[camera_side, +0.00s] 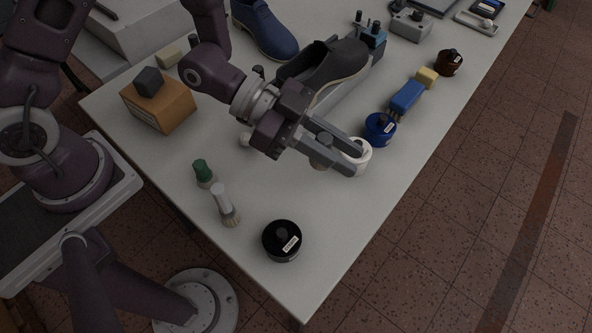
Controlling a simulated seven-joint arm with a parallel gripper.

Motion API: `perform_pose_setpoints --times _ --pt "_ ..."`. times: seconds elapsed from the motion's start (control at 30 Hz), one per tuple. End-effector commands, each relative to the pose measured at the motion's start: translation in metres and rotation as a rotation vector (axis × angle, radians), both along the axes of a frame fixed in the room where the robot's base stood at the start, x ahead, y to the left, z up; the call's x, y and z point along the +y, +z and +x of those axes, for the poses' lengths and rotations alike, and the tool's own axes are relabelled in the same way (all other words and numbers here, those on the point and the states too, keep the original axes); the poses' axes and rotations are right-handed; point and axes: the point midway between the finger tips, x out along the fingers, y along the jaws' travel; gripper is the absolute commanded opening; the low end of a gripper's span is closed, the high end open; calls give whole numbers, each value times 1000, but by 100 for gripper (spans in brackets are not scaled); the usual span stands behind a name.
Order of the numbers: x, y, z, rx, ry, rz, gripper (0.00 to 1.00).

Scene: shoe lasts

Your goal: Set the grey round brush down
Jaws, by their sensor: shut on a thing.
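My gripper (352,160) is above the table, right of its middle. Its jaws are shut on the grey round brush (322,148), of which a small grey part shows between the fingers. The fingers hide much of the brush. I cannot tell whether its underside touches the table (345,215).
A white tin (362,152) is partly hidden behind the fingertips. A blue tin (380,128), a black tin (281,240), a white-handled brush (223,203) and a green-topped item (203,172) stand around. A dark shoe (330,66) is behind. The front right of the table is clear.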

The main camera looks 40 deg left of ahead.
Motion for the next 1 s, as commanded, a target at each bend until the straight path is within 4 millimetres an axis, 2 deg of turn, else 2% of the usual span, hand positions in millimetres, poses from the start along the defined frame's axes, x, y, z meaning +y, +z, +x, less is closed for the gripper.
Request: perform_pose_setpoints --times 0.2,0.33,0.5,0.8,1.0 --pt "56 1 -20 -2 -210 1 0" --pt "80 -6 -31 1 -287 1 0" --pt "85 -44 -35 7 -306 -3 0" --pt "85 -99 -35 2 -308 -2 0" --pt "85 -105 -34 -3 -306 -1 0"
